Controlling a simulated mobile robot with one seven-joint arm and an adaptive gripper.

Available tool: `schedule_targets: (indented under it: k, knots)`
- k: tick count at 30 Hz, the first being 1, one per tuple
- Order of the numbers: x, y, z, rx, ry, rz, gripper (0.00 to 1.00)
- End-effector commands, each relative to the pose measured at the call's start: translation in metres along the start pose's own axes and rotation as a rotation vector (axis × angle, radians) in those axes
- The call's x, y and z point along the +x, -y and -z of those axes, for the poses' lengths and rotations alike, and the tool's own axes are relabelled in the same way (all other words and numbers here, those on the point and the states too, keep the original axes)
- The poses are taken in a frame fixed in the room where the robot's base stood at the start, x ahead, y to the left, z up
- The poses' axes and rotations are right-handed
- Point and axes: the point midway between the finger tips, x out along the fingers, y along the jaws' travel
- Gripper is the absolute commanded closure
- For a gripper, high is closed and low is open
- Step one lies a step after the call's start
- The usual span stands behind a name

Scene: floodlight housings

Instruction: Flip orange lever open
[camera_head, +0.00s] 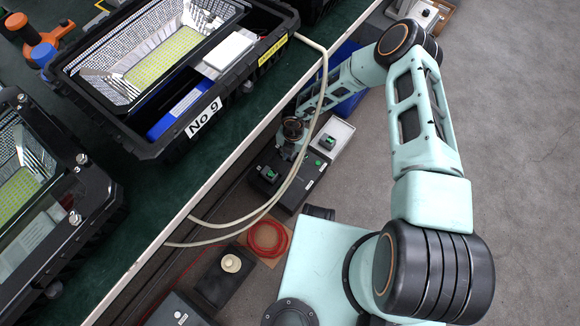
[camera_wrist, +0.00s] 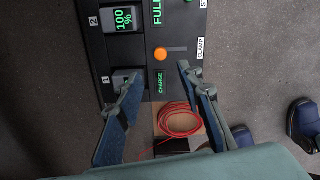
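The orange lever (camera_wrist: 161,53) shows in the wrist view as a round orange knob with a thin bar reaching right, beside a "CLAMP" label. It sits on a black panel (camera_wrist: 138,75). I cannot make out the lever in the head view. My gripper (camera_wrist: 158,72) is open, with its two fingers spread and nothing between them. In the wrist view its fingertips lie below the lever, apart from it in the picture; the depth gap is unclear. In the head view my gripper (camera_head: 291,150) is small and hangs over the black boxes beside the bench.
The panel has a "100%" display (camera_wrist: 123,18) and a "CHARGE" label (camera_wrist: 160,83). A red cable coil (camera_wrist: 180,119) lies close by. In the head view, a pale cable (camera_head: 318,105) loops beside my gripper. Floodlight housings (camera_head: 150,150) stand on the green bench. Open floor lies right.

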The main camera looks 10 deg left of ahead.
Motion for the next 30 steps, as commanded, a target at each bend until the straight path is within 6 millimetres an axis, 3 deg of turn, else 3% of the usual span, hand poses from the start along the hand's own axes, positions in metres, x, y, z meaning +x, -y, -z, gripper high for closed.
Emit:
schedule_targets:
  k: [15,21,30]
  knots:
    - [0.09,0.001,0.0,0.0,0.0,0.002,0.66]
    - [0.104,0.001,-0.001,0.0,0.002,0.002,0.66]
    - [0.105,0.001,-0.001,-0.001,0.002,0.002,0.66]
